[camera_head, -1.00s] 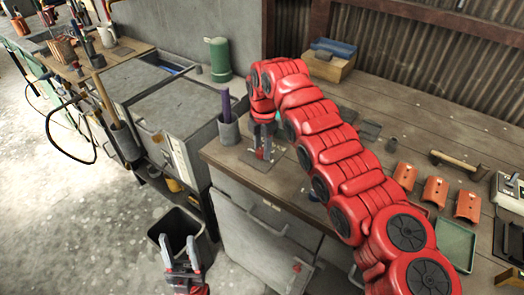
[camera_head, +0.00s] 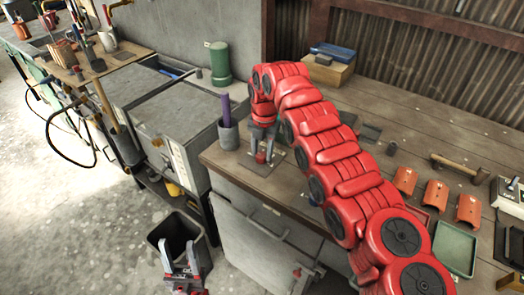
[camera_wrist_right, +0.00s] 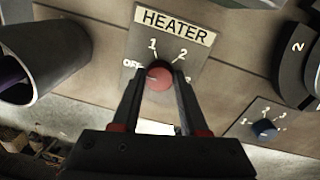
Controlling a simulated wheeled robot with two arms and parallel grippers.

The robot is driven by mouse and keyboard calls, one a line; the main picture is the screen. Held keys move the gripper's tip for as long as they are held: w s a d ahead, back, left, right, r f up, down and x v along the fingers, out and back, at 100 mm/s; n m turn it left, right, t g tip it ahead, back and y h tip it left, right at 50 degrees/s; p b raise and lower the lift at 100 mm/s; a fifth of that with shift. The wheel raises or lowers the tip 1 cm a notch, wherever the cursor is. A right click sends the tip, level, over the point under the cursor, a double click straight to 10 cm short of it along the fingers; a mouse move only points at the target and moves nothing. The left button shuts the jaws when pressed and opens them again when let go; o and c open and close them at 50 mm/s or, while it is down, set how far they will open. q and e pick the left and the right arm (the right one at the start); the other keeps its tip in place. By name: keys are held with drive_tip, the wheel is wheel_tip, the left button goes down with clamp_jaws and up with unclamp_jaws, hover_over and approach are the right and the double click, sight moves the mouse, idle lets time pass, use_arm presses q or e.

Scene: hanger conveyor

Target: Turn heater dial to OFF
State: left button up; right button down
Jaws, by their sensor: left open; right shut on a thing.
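The heater dial is a red round knob (camera_wrist_right: 160,76) on a plate labelled HEATER (camera_wrist_right: 172,22), with marks OFF, 1, 2 and a partly hidden 3. The fingertips of my right gripper (camera_wrist_right: 159,84) are shut on the knob, one on each side. I cannot make out clearly which mark the knob points at. In the head view the right gripper (camera_head: 262,150) reaches down to the red knob (camera_head: 261,157) near the bench's front edge. My left gripper (camera_head: 182,272) is open and empty, low in the view by a dark bin.
A grey cup with a purple rod (camera_head: 228,132) stands left of the knob. A second plate with a blue knob (camera_wrist_right: 265,128) is at the right in the wrist view. A dark bin (camera_head: 178,238) stands on the floor. Orange pieces (camera_head: 437,194) and a hammer (camera_head: 460,166) lie to the right.

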sight(262, 154)
idle(0.3)
drive_tip(key=shift+c, duration=2.1)
unclamp_jaws()
drive_tip(key=shift+r, duration=0.1)
wheel_tip(262, 154, up, 6)
drive_tip(key=shift+r, duration=0.2)
wheel_tip(262, 154, up, 11)
drive_tip(key=p, duration=0.7)
drive_tip(key=shift+s+d, duration=0.15)
drive_tip(key=shift+d, duration=0.2)
drive_tip(key=shift+f, duration=0.15)
